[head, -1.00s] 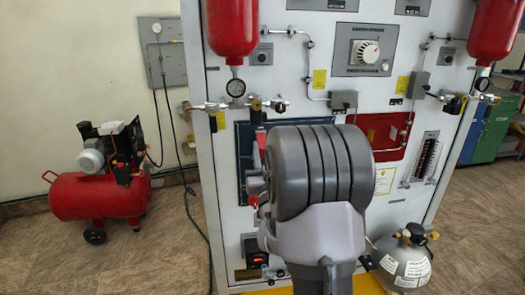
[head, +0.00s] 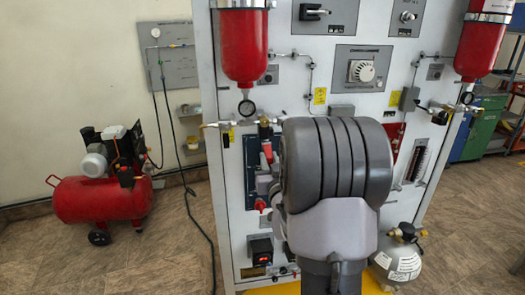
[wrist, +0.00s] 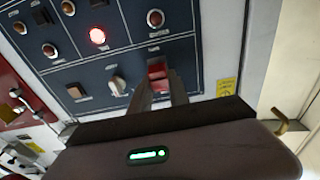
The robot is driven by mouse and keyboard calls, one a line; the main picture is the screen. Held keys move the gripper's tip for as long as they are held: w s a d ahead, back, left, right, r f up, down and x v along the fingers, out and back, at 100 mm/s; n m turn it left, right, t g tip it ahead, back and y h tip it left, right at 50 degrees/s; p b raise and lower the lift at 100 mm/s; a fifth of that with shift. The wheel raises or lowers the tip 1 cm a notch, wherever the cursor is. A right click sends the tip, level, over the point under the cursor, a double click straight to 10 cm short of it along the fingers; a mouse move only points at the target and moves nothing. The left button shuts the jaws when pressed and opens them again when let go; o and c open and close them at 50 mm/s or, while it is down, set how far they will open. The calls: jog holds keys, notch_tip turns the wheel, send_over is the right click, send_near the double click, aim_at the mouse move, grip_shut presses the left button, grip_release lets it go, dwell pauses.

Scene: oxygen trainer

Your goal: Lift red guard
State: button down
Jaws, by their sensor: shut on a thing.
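The red guard (wrist: 157,72) is on the dark blue switch panel (wrist: 60,62) in the wrist view. My gripper (wrist: 160,88) reaches up to it, its two fingers close together and shut on the guard; the fingertips hide part of it. The guard's tilt is hard to tell. In the head view my wrist hides most of the blue panel (head: 250,172). Small red parts show to the left of my wrist there, but I cannot tell which is the guard.
Beside the guard on the panel are a grey knob (wrist: 117,86) and a lit red lamp (wrist: 97,36). A brass fitting (wrist: 288,122) sticks out at the right of the wrist view. A red compressor (head: 100,196) and a grey cylinder (head: 398,262) stand on the floor.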

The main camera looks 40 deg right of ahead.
aim_at(269, 153)
jog(key=r+g+y+p, duration=0.1)
jog(key=p, duration=0.3)
jog(key=r+g+y+p, duration=0.1)
jog(key=g+p, duration=0.1)
jog(key=p, duration=0.2)
jog(key=shift+s+a+r, duration=0.2)
jog(key=shift+s+r, duration=0.15)
jog(key=shift+r, duration=0.05)
jog(key=p, duration=0.1)
jog(key=g+y+p, duration=0.1)
jog(key=p, duration=0.1)
jog(key=shift+r+g, duration=0.2)
jog(key=shift+g, duration=0.1)
jog(key=shift+g+y+p, duration=0.4)
jog(key=shift+g+p, duration=0.1)
jog(key=shift+p, duration=1)
jog(key=shift+s+f, duration=0.1)
